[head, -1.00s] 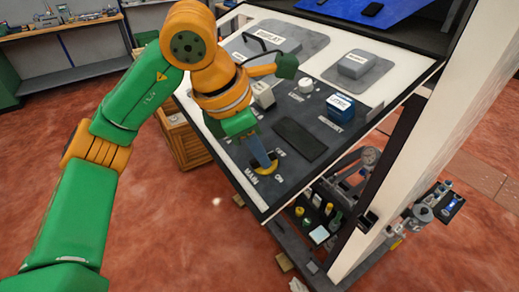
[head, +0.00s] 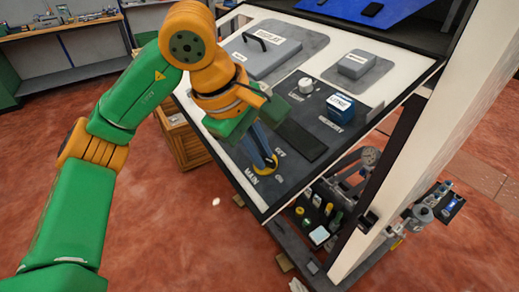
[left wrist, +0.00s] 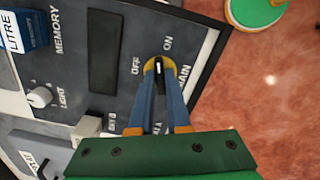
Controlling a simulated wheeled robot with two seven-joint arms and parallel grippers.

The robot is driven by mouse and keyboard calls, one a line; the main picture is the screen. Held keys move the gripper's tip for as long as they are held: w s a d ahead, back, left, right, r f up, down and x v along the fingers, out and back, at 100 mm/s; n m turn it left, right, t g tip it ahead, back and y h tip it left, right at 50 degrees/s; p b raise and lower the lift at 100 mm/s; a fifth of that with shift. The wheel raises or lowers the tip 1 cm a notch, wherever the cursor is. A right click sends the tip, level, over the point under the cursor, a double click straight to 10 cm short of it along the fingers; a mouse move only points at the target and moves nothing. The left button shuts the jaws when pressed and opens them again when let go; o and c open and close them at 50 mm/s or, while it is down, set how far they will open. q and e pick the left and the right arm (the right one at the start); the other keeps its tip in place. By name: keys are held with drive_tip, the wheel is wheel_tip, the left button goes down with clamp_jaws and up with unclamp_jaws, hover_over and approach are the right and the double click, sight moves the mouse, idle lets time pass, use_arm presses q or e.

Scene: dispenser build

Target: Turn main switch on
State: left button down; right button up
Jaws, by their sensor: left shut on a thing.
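The main switch (left wrist: 150,66) is a round yellow-rimmed knob with a dark bar in its middle, on the dark sloping panel near its lower edge. OFF, ON and MAIN are printed around it. In the left wrist view the bar stands between the fingertips of my left gripper (left wrist: 159,88), which is shut on it. The bar has a pale mark; I cannot tell for sure which word it points to. In the head view the left gripper (head: 264,163) reaches down to the switch (head: 266,168) and partly covers it. My right gripper is not in view.
Beside the switch are a blank black plate (head: 300,141), a white light knob (head: 306,86) and a blue LITRE block (head: 340,105). A handled display cover (head: 262,50) is higher up. A wooden crate (head: 186,145) stands left of the panel.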

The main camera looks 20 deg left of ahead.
use_arm(q)
drive_tip(key=shift+f+m, duration=0.1)
drive_tip(key=shift+m, duration=1.8)
drive_tip(key=shift+s, duration=0.1)
drive_tip(key=c, duration=0.9)
unclamp_jaws()
drive_tip(key=shift+r, duration=0.4)
drive_tip(key=v, duration=0.6)
drive_tip(key=shift+s+a+r, duration=0.15)
